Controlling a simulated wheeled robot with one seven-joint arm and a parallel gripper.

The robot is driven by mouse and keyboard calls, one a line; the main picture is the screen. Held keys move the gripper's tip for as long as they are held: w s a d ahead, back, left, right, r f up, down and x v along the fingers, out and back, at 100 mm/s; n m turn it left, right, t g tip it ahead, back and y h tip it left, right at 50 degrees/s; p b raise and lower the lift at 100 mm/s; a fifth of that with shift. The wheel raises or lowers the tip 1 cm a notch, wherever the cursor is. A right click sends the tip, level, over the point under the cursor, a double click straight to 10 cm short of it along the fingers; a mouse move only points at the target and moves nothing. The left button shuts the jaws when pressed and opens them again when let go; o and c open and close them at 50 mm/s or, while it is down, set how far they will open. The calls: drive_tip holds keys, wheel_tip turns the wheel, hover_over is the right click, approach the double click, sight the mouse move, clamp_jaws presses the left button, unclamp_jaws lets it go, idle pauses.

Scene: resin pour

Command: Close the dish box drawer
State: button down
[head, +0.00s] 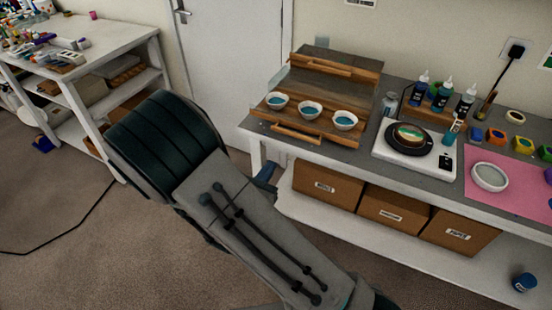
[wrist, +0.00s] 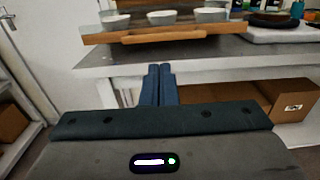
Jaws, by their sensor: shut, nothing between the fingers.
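The wooden dish box (head: 335,55) stands on the grey tabletop against the wall. Its lower drawer (head: 322,127) is pulled out toward the front, and three white bowls (head: 310,108) with blue inside stand in it. The drawer's front handle (head: 298,133) is a wooden bar; it also shows in the wrist view (wrist: 163,36). My gripper (wrist: 159,68) is shut and empty, its blue fingers side by side, pointing toward the table's front edge below the drawer handle in the picture. In the head view my arm mostly hides the gripper; a blue part shows beside the table leg.
Right of the box are a white turntable unit (head: 384,145), dark bottles (head: 441,95) and a pink mat (head: 520,198). A cluttered white shelf (head: 110,42) stands left. Carpet (head: 60,215) is open between.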

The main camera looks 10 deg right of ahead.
sight(293, 135)
drive_tip(key=p+x, duration=0.2)
drive_tip(key=x, duration=1)
drive_tip(key=shift+w+d+p, duration=0.15)
drive_tip(key=shift+p, duration=0.15)
drive_tip(key=shift+w, duration=0.1)
